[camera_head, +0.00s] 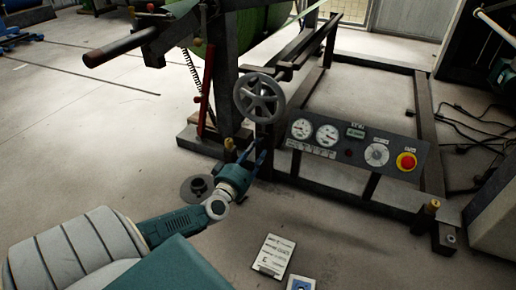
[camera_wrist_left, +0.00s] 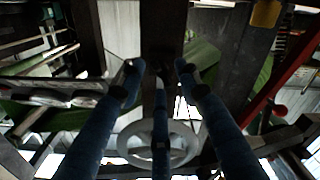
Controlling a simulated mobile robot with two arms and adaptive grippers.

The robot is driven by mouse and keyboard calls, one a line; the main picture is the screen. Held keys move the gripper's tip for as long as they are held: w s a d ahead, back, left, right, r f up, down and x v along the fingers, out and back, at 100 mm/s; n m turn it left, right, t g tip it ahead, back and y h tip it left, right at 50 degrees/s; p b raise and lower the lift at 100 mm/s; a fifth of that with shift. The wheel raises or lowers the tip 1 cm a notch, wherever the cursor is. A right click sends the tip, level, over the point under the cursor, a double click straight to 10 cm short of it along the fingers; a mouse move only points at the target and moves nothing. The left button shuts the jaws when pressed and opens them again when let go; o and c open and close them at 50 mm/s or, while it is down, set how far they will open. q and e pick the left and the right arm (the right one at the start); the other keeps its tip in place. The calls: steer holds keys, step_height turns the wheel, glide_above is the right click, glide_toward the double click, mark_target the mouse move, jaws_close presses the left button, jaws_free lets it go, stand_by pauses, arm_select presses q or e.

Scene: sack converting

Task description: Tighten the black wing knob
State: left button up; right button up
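My left gripper (camera_head: 248,155) reaches up to the dark machine post just below the grey handwheel (camera_head: 259,97). Its blue fingers are spread apart, with nothing clearly held between them. In the left wrist view the open fingers (camera_wrist_left: 157,66) point up at a dark post, and the handwheel (camera_wrist_left: 188,146) shows behind them. I cannot make out the black wing knob for certain; a small dark shape lies between the fingertips in the wrist view, too dim to identify. My right gripper is not in view.
A gauge panel (camera_head: 343,148) with a red emergency button (camera_head: 406,161) stands right of the gripper. A red lever (camera_head: 207,87) and a brass-coloured fitting (camera_head: 229,144) are close by on the left.

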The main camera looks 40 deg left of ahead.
mark_target(260, 142)
arm_select(q)
steer(key=x, duration=0.2)
steer(key=shift+w+a+b, duration=0.1)
steer(key=shift+w+b, duration=0.15)
steer(key=shift+b, duration=0.15)
